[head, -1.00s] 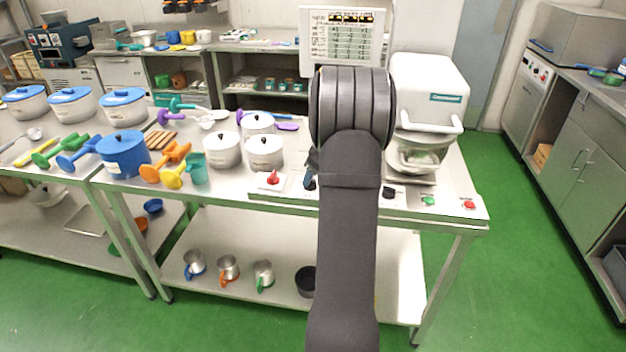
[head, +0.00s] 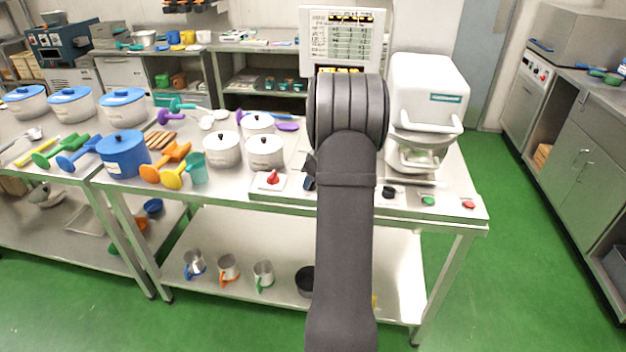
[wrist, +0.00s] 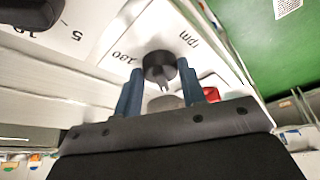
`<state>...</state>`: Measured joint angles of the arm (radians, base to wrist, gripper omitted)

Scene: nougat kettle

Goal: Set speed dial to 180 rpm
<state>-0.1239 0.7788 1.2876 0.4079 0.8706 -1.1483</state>
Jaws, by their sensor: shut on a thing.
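In the wrist view, the speed dial (wrist: 160,66) is a small round black knob on a pale panel with "rpm" and "180" printed beside it. My gripper (wrist: 160,75) has its two blue fingers on either side of the knob, shut on it. I cannot tell which mark the dial points at. In the head view my arm hides the dial; only a sliver of dark blue at its left edge may be a finger.
Along the front panel are a red knob (head: 272,179), another black knob (head: 389,192), a green button (head: 428,201) and a red button (head: 468,205). The white mixer (head: 428,90) stands behind. Lidded pots (head: 222,150) stand to the left.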

